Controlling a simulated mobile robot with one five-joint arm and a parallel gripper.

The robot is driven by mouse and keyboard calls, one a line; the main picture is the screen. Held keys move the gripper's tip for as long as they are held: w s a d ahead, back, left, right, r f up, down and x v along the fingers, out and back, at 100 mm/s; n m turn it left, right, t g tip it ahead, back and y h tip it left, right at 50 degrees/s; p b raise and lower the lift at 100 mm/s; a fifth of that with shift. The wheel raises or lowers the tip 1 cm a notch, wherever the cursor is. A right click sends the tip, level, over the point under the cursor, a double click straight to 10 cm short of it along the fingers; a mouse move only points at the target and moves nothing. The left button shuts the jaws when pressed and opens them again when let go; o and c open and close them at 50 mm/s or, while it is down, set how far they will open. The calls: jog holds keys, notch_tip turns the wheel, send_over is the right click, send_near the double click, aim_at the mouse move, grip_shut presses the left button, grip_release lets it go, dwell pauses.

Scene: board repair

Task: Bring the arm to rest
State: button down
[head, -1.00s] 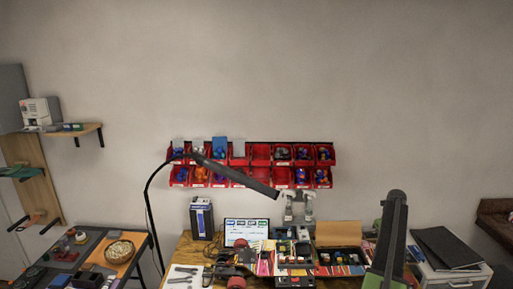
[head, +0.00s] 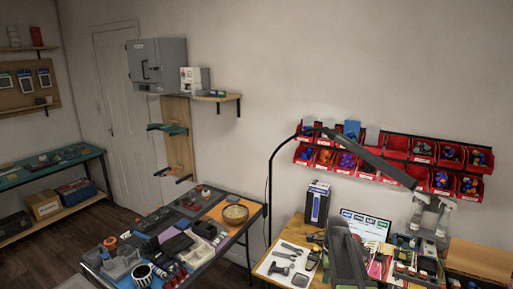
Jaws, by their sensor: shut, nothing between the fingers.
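A dark link of my arm (head: 345,257) rises from the bottom edge of the head view, in front of the wooden workbench (head: 290,235). It hides part of the bench top and the lower left of the laptop screen (head: 366,226). My gripper cannot be made out in the head view. No object is seen held by the arm.
A black desk lamp (head: 367,155) arches over the bench. Red bins (head: 421,149) hang on the wall. Dark wooden floor (head: 75,245) shows at the lower left.

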jog(key=s+a+f+n, duration=0.1)
jog(key=s+a+n, duration=0.4)
jog(key=n, duration=0.5)
jog(key=s+a+f+n+b, duration=0.1)
jog(key=s+a+n, duration=0.4)
jog(key=s+n, duration=0.3)
jog(key=n, duration=0.3)
jog(key=shift+s+a+f+g, duration=0.15)
jog(key=shift+s+a+g, duration=0.1)
jog(key=shift+s+g, duration=0.1)
